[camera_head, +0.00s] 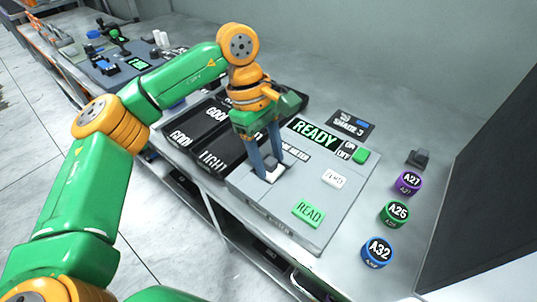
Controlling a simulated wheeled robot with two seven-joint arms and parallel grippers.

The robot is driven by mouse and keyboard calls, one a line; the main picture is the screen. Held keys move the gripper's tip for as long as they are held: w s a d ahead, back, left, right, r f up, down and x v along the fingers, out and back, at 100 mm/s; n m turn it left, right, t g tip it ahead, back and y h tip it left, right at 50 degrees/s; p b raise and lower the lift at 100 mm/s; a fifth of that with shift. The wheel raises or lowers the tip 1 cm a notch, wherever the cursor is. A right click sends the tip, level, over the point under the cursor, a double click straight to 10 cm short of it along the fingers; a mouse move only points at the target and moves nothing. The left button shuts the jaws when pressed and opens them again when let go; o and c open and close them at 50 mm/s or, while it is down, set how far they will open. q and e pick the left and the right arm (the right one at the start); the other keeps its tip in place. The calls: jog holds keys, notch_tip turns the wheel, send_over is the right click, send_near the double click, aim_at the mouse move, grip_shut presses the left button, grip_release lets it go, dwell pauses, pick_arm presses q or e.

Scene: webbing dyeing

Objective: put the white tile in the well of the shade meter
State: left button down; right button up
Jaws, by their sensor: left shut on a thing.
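The shade meter (265,208) is a grey box on the bench with a lit READY display (315,135), a white ZERO button (334,179), a green READ button (309,212) and a green ON/OFF switch (361,156). My left gripper (271,167) points down over the meter's left part. It is shut on the white tile (271,174), which shows as a small pale patch between the fingertips. The fingers hide much of the tile and the well, so I cannot tell whether the tile is inside the well or just above it. My right gripper is out of view.
Black trays (208,118) with white lettering lie left of the meter. Purple A27 (408,184), green A25 (395,213) and blue A32 (377,251) containers stand right of it, near a small dark block (418,159). A wall is behind.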

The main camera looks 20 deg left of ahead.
pick_arm(q)
jog(key=shift+c, duration=0.9)
grip_release()
